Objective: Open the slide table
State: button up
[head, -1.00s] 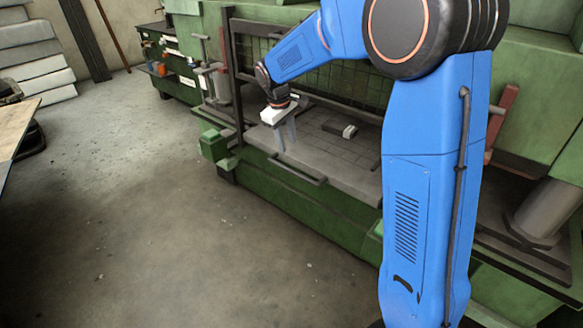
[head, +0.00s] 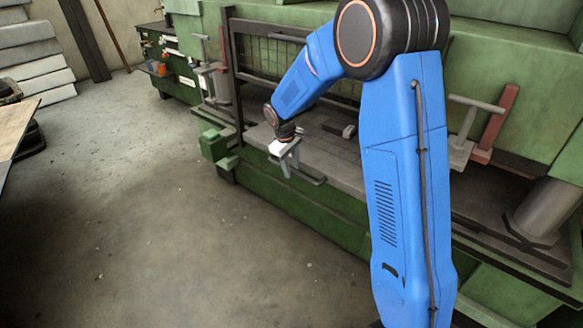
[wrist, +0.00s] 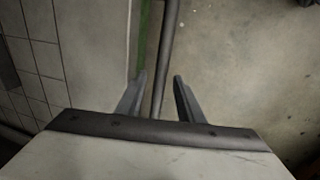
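The slide table (head: 335,155) is a grey, grooved slab in the green machine, with a dark bar handle (head: 312,181) along its front edge. My gripper (head: 289,172) points down at the left part of this handle. In the wrist view the handle (wrist: 167,60) runs as a dark bar between the two grey fingers of my gripper (wrist: 158,82). The fingers are apart, with a gap visible on each side of the bar, most clearly on the right. The table's tiled surface (wrist: 75,50) lies to the left of the bar. My gripper hides the handle's left end in the head view.
A dark mesh guard frame (head: 262,60) stands behind the table, and a small dark block (head: 349,131) lies on the table. A green box (head: 214,145) juts out at the machine's left corner. The concrete floor (head: 150,220) in front is clear.

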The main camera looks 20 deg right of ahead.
grip_shut()
jog(key=s+a, duration=1.3)
jog(key=a, duration=0.5)
jog(key=s+a, duration=1.3)
jog(key=a, duration=0.4)
jog(key=shift+a, duration=0.4)
grip_release()
notch_tip(320, 180, up, 17)
jog(key=s+a, duration=0.2)
jog(key=shift+a, duration=0.35)
